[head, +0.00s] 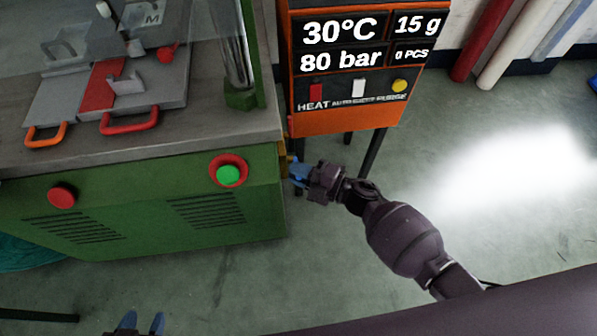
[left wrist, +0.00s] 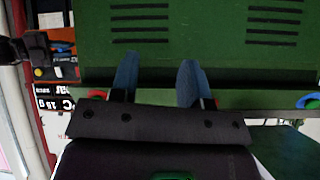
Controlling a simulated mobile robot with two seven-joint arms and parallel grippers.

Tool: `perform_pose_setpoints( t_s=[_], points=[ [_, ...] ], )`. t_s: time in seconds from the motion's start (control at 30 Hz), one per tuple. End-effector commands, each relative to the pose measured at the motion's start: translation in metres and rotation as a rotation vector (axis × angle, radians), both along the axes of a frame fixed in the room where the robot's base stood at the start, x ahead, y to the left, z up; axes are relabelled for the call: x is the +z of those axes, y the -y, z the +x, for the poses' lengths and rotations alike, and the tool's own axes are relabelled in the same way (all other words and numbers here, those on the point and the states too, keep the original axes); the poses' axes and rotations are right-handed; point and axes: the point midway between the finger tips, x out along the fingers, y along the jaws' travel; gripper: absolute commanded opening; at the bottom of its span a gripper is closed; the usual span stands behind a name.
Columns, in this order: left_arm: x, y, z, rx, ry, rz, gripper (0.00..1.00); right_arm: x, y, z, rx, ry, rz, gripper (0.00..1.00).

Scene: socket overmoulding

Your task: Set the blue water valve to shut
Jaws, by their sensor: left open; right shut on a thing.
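My right gripper (head: 298,170) is at the right side of the green machine (head: 130,205), just below its worktop edge. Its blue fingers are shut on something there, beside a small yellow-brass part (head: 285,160). I take the held thing to be the blue water valve, but its handle cannot be told apart from the blue fingers, so its setting is hidden. My left gripper (head: 142,322) is at the bottom edge of the head view, open and empty. In the left wrist view its two blue fingers (left wrist: 157,78) are apart in front of the green machine panel.
A green button (head: 228,174) and a red button (head: 62,197) are on the machine front. Mould parts with an orange handle (head: 46,134) and a red handle (head: 129,122) lie on the worktop. An orange control panel (head: 350,118) stands behind my right gripper. The floor at right is clear.

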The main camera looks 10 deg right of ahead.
Motion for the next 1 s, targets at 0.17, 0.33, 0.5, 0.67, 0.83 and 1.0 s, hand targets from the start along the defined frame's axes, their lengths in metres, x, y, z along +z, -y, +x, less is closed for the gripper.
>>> perform_pose_setpoints(
  t_s=[0.17, 0.33, 0.5, 0.67, 0.83, 1.0],
  points=[
    [0.014, -0.003, 0.003, 0.027, 0.013, -0.024, 0.43, 0.017, 0.001, 0.007, 0.002, -0.079, -0.006, 0.00],
    [0.011, -0.008, -0.009, 0.054, -0.021, -0.037, 0.43, 0.019, 0.000, 0.008, 0.003, -0.167, -0.005, 0.00],
    [0.006, -0.009, -0.016, 0.070, -0.044, -0.045, 0.43, 0.015, 0.001, 0.007, -0.001, -0.215, -0.002, 0.00],
    [0.002, -0.009, -0.019, 0.073, -0.054, -0.047, 0.43, 0.012, 0.001, 0.006, -0.002, -0.222, -0.002, 0.00],
    [0.002, -0.009, -0.018, 0.072, -0.053, -0.048, 0.43, 0.012, 0.001, 0.006, -0.002, -0.222, -0.002, 0.19],
    [0.005, -0.008, -0.014, 0.069, -0.041, -0.049, 0.43, 0.012, 0.001, 0.006, -0.001, -0.221, -0.002, 0.41]
  ],
)
